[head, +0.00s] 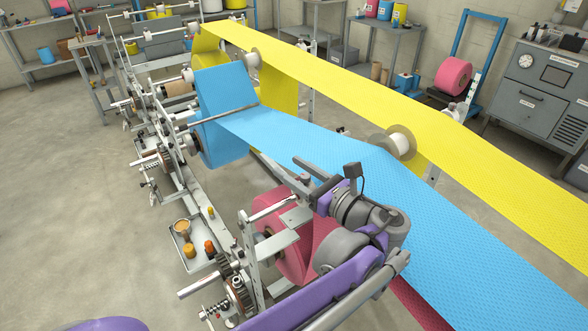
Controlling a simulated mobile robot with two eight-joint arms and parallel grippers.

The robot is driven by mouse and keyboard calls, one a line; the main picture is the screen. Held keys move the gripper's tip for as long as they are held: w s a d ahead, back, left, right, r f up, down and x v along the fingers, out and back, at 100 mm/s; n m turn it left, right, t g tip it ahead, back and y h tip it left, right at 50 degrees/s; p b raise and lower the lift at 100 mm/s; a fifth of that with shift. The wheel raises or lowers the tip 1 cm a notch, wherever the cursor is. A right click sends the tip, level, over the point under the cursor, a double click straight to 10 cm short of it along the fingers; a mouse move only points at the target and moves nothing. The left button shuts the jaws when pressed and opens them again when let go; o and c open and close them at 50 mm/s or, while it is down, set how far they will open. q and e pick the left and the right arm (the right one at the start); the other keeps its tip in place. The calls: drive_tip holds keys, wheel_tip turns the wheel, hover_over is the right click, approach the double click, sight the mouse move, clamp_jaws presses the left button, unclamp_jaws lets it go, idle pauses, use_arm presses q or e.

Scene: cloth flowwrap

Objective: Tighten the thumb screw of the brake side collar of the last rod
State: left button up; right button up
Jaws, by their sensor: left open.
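The nearest rod carries a dark pink roll (297,262), partly hidden behind my left arm. Its brake hardware (238,292), with a gear wheel, a spring and a bare rod end, shows at the lower left. My left gripper (266,230) is open at the near side frame, beside the pink roll's left face. It looks empty. The brake side collar and its thumb screw are too small or too hidden among the gripper and frame to make out. I cannot tell whether a finger touches them. My right gripper is not in view.
A blue web (470,235) runs close behind my left wrist, from the blue roll (217,125). A yellow web (350,80) passes beyond it. A metal tray (180,258) with small orange items lies left of the frame. Floor at the left is clear.

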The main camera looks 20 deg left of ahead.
sight(307, 174)
use_arm(q)
clamp_jaws()
idle(0.4)
drive_tip(key=m+t+h, duration=0.2)
drive_tip(key=t, duration=0.1)
drive_tip(key=m+t+h, duration=0.1)
drive_tip(key=shift+w+d+r+m+t+h+p, duration=0.1)
drive_tip(key=shift+w+d+m+t+h+p, duration=0.2)
drive_tip(key=shift+w+m+h+p, duration=0.1)
drive_tip(key=m+h, duration=0.1)
drive_tip(key=m+t+h, duration=0.1)
drive_tip(key=t+h+p, duration=0.1)
drive_tip(key=shift+w+d+m+h, duration=0.2)
drive_tip(key=shift+d+m+h, duration=0.1)
drive_tip(key=shift+m, duration=0.1)
drive_tip(key=shift+w+d+m+t+h+p, duration=0.1)
drive_tip(key=shift+d+m+t+h+p, duration=0.3)
drive_tip(key=shift+m+h+p, duration=0.8)
drive_tip(key=shift+w+d+m+t+h+p, duration=0.15)
drive_tip(key=shift+m+t+h+p, duration=0.4)
drive_tip(key=shift+h, duration=1.05)
drive_tip(key=shift+w+d+m+t+h+p, duration=0.1)
drive_tip(key=shift+d+m+t+h+p, duration=0.25)
drive_tip(key=shift+m+h+p, duration=0.85)
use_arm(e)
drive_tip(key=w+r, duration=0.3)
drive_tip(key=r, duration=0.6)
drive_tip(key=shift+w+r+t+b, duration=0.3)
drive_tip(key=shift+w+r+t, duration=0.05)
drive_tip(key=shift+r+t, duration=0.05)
